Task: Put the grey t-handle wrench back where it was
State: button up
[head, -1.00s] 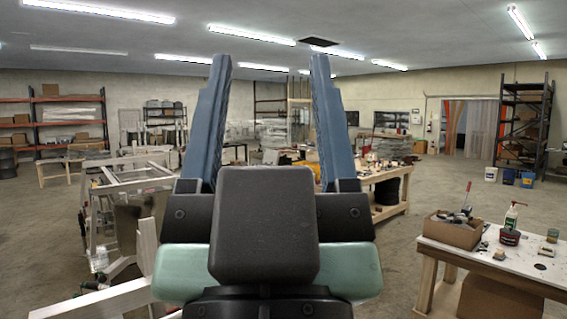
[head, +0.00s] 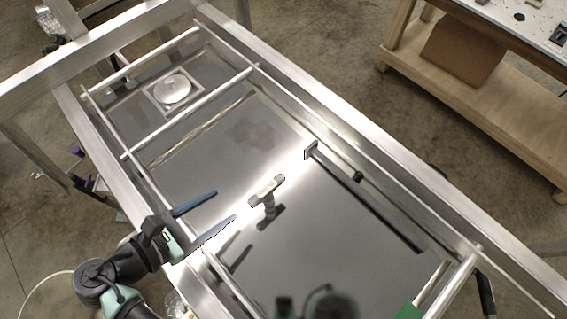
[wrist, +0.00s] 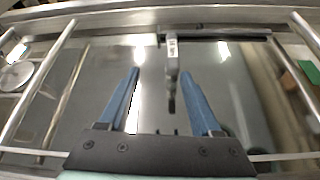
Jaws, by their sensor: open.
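The grey T-handle wrench (head: 267,188) is near the middle of the shiny metal trailer bed (head: 205,128), its crossbar raised and its short stem below; a dark shape under it looks like its reflection. In the wrist view the wrench (wrist: 172,52) is ahead of the fingertips, nearer the right finger. My gripper (head: 226,205) is open, its blue fingers reaching over the bed's near-left rail toward the wrench. The gripper (wrist: 160,73) holds nothing, and a gap shows between fingertips and wrench in the head view.
A long dark bar with a grey end piece (head: 366,200) lies along the far side of the bed. Metal cross rods (head: 190,110) span the frame. A round pale disc (head: 172,89) is at the upper left. A green piece (head: 410,312) is at the bottom. A wooden workbench (head: 470,95) stands upper right.

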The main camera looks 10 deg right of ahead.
aim_at(261, 193)
jog(key=shift+n+h, duration=0.5)
jog(key=shift+n, duration=0.1)
jog(key=d+f+b, duration=0.1)
jog(key=d, duration=0.1)
jog(key=w+d+f+b, duration=0.1)
jog(key=d+b, duration=0.1)
jog(key=w+d+f+b, duration=0.1)
jog(key=d+b, duration=0.1)
jog(key=shift+d+f, duration=0.1)
jog(key=shift+f, duration=0.2)
jog(key=shift+w+d, duration=0.15)
jog(key=shift+w+d+f+b, duration=0.25)
jog(key=shift+d+f+b, duration=0.05)
jog(key=shift+b, duration=0.3)
jog(key=b+x, duration=0.3)
jog(key=shift+w+d+f+b, duration=0.1)
jog(key=shift+w+d+b, duration=0.35)
jog(key=shift+d, duration=0.1)
grip_shut()
